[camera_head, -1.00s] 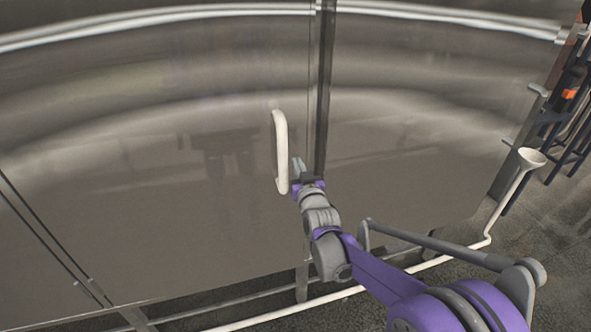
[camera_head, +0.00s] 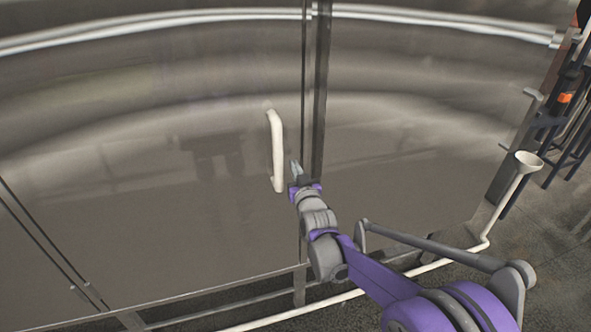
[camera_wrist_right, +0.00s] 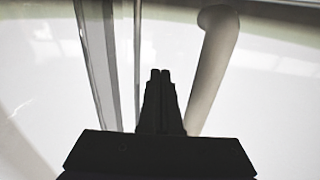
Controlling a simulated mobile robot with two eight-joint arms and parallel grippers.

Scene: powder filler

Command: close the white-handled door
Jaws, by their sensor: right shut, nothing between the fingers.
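The white handle (camera_head: 276,150) stands upright on a large, shiny metal door (camera_head: 130,190) in the head view. The door's right edge meets a dark vertical post (camera_head: 320,100), with a narrow line between them. My right gripper (camera_head: 296,168) is at the lower right of the handle, close to the door face, with its fingers together and empty. In the right wrist view the closed fingers (camera_wrist_right: 160,75) point toward the door, with the handle (camera_wrist_right: 213,70) right beside them. Whether they touch the door is unclear. My left gripper is not in view.
A white pipe with a funnel-shaped end (camera_head: 527,160) rises at the right and runs along the bottom of the metal body. Dark frames with an orange part (camera_head: 565,98) stand at the far right. Grey floor (camera_head: 545,255) shows at the lower right.

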